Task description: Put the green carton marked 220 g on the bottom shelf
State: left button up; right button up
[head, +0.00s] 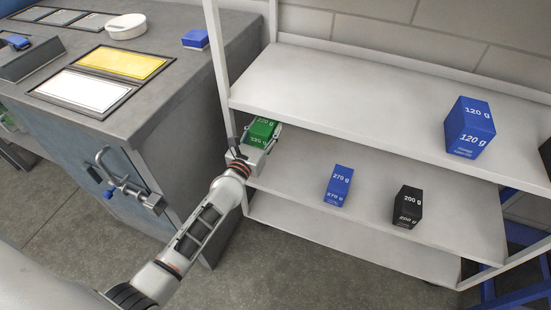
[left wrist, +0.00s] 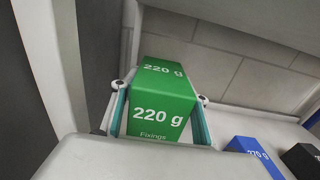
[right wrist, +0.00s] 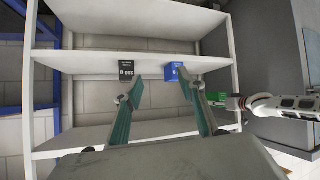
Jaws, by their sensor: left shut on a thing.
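The green carton marked 220 g (head: 262,131) is at the left end of the middle shelf (head: 290,165), near the left post. My left gripper (head: 247,150) is shut on it, with a finger on each side, as the left wrist view shows of the carton (left wrist: 160,100). I cannot tell whether the carton touches the shelf. The bottom shelf (head: 330,240) lies below, its visible front strip bare; its rear is hidden by the middle shelf. My right gripper (right wrist: 160,88) is open and empty, facing the rack; it is outside the head view.
A blue 270 g carton (head: 338,186) and a black 200 g carton (head: 407,207) stand on the middle shelf. A blue 120 g carton (head: 470,127) stands on the top shelf (head: 340,90). The rack's left post (head: 216,45) is close to my left gripper. A grey workbench (head: 165,75) stands left.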

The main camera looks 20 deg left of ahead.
pick_arm(q)
notch_tip(320, 180, down, 16)
jog(key=b, duration=0.6)
jog(key=shift+s+r+b, duration=0.15)
jog(key=shift+r+b, duration=0.1)
jog(key=shift+b, duration=0.15)
jog(key=shift+w+r, duration=0.2)
jog(key=shift+r, duration=0.2)
jog(key=shift+s+f, duration=0.1)
jog(key=shift+f, duration=0.35)
jog(key=o, duration=1.2)
jog(key=shift+o, duration=0.2)
jog(key=shift+r, duration=0.15)
pick_arm(e)
jog(key=w+a+r+m+t+y, duration=0.1)
jog(key=a+r+m+y, duration=0.1)
jog(key=a, duration=0.5)
jog(key=shift+a+r+m, duration=0.2)
jog(key=shift+a+m, duration=0.15)
jog(key=shift+m, duration=0.55)
jog(key=shift+w, duration=0.15)
